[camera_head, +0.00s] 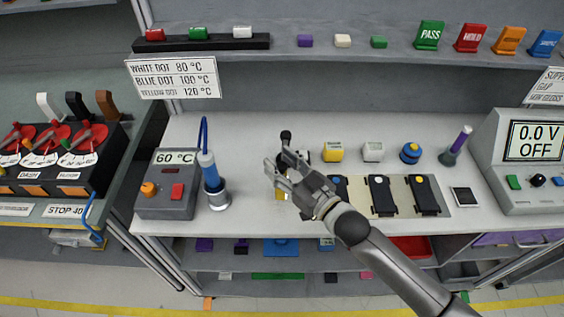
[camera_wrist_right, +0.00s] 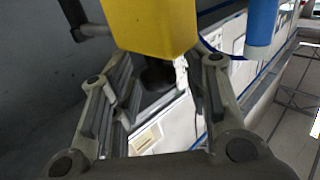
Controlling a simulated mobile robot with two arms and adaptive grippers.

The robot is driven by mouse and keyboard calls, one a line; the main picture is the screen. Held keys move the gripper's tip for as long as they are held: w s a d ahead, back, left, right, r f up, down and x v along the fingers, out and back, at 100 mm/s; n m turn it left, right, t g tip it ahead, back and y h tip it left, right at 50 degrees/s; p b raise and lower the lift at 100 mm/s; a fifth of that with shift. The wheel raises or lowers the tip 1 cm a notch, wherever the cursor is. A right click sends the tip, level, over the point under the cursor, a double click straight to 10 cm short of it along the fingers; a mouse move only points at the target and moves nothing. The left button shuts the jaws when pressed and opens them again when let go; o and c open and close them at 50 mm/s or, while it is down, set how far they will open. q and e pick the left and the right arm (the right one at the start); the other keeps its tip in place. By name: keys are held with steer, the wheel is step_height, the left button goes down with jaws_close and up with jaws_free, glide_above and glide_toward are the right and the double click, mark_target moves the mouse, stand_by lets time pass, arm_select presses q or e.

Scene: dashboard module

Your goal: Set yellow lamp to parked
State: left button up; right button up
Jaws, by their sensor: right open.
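My right gripper (camera_head: 278,168) is open over the middle of the grey bench, its fingers pointing up and left in the head view. In the right wrist view a large yellow block-like body (camera_wrist_right: 150,28) shows close in front of the open fingers, with a dark round part under it. I cannot tell whether the fingers touch it. A bit of yellow (camera_head: 281,195) shows below the gripper in the head view, mostly hidden. A black-topped knob (camera_head: 286,136) stands just behind the fingers. A yellow block with a pale top (camera_head: 332,152) sits to the right. My left gripper is out of view.
A soldering iron with a blue handle (camera_head: 208,172) stands in its holder left of the gripper, beside a grey box reading 60 °C (camera_head: 165,202). Dark modules (camera_head: 381,195), a white block (camera_head: 373,151) and a blue knob (camera_head: 410,153) are to the right. A coloured-block shelf (camera_head: 390,44) is above.

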jaws_close()
steer(key=shift+a, duration=0.1)
stand_by(0.4)
